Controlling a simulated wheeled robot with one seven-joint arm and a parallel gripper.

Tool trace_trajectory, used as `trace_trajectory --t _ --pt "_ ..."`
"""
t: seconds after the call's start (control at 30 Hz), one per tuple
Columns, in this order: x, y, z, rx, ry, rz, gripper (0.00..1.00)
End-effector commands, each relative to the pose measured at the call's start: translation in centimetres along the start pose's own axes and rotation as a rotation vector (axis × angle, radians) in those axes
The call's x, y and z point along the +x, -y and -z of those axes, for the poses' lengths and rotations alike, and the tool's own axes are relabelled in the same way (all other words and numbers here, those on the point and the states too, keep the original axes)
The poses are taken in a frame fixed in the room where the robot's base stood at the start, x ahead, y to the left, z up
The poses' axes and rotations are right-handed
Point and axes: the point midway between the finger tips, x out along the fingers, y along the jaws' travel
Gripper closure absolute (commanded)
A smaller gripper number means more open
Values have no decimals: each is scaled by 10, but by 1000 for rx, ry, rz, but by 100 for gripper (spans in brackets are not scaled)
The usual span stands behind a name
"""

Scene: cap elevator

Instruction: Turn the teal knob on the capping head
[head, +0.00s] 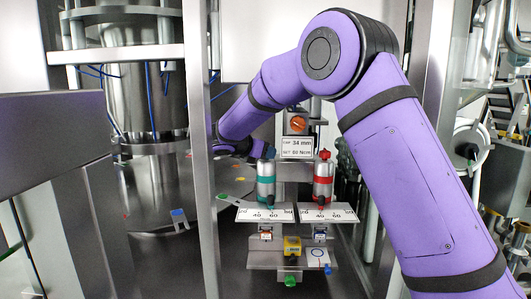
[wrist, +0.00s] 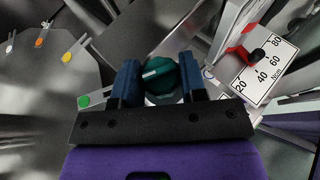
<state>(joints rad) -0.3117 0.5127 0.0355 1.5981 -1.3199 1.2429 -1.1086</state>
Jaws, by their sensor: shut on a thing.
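The teal knob (wrist: 166,79) sits between the two blue fingers of my gripper (wrist: 160,82) in the wrist view, and the gripper is shut on it. A pale line mark shows on the knob's top. In the head view the capping head with the teal band (head: 266,181) stands upright left of the red-banded one. My gripper (head: 262,151) reaches its top from the left, behind my purple arm. A white scale plate (head: 257,215) lies below the teal head. Its pointer reading is too small to tell.
The red-banded head (head: 324,178) stands close on the right, over its own scale plate (head: 330,215). A sign (head: 296,147) and an orange knob (head: 297,124) are behind. A steel post (head: 202,160) stands left. A yellow block (head: 292,246) and green knob (head: 290,281) are below.

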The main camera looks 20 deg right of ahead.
Motion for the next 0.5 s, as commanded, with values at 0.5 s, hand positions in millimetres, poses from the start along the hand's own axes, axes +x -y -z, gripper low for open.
trace_trajectory --t 0.5 --pt "1 -5 1 189 1 454 85"
